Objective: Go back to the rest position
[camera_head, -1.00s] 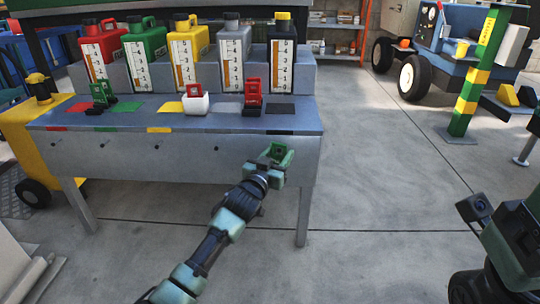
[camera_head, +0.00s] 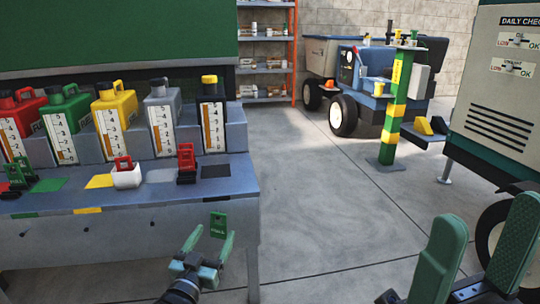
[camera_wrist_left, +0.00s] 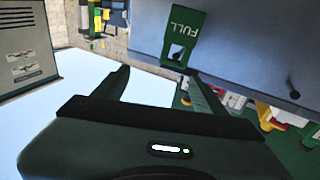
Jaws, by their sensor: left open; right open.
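A green tag marked FULL (camera_head: 218,225) hangs upright at the bench's front panel near its right end. It also shows in the left wrist view (camera_wrist_left: 183,37), just ahead of the fingers. My left gripper (camera_head: 212,236) is open, pointing at the bench front, with its fingertips near the tag's lower part; I see nothing gripped, though contact is hard to tell. Its open fingers also show in the left wrist view (camera_wrist_left: 157,75). My right gripper (camera_head: 489,212) is open and empty in the lower right, over the floor.
The bench (camera_head: 130,207) holds a red, a green, a yellow (camera_head: 118,120), a grey and a black can with gauges. A red tag stands in a white holder (camera_head: 127,178). A green post (camera_head: 394,110), a cart and a cabinet (camera_head: 495,100) stand right. The middle floor is clear.

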